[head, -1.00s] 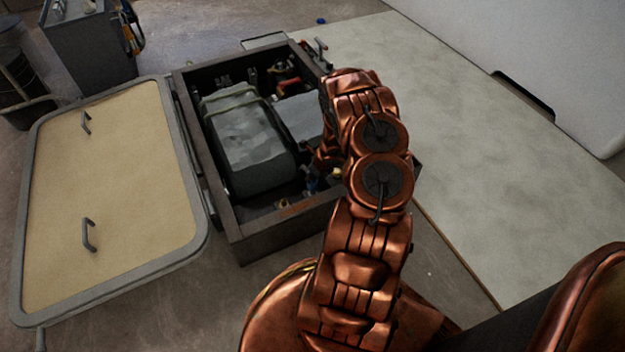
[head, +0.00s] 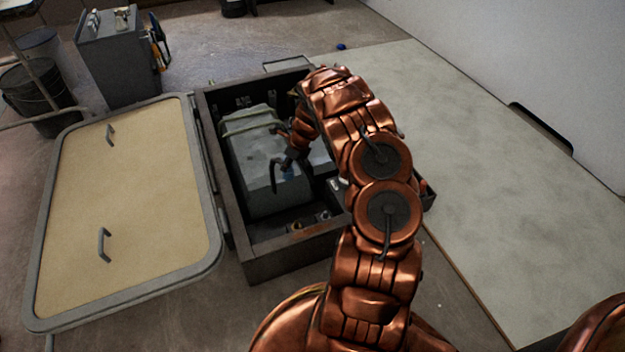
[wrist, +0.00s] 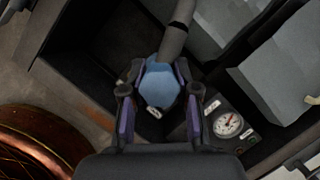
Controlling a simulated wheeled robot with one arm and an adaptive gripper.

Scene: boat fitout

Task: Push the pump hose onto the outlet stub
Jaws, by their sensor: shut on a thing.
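My gripper (wrist: 160,95) is shut on the blue end (wrist: 160,82) of a dark hose (wrist: 175,38), which I take to be the pump hose. The hose end is held clear above the box floor in the wrist view. A small white label shows at the blue end. I cannot pick out the outlet stub for certain; my gripper and arm cover part of the box.
The dark box (head: 255,262) has raised walls, with its beige lid (head: 130,215) open at the left. A grey block (head: 250,140) fills much of it. A round gauge (wrist: 228,125) sits on a small panel. A pale flat surface (head: 490,190) lies right.

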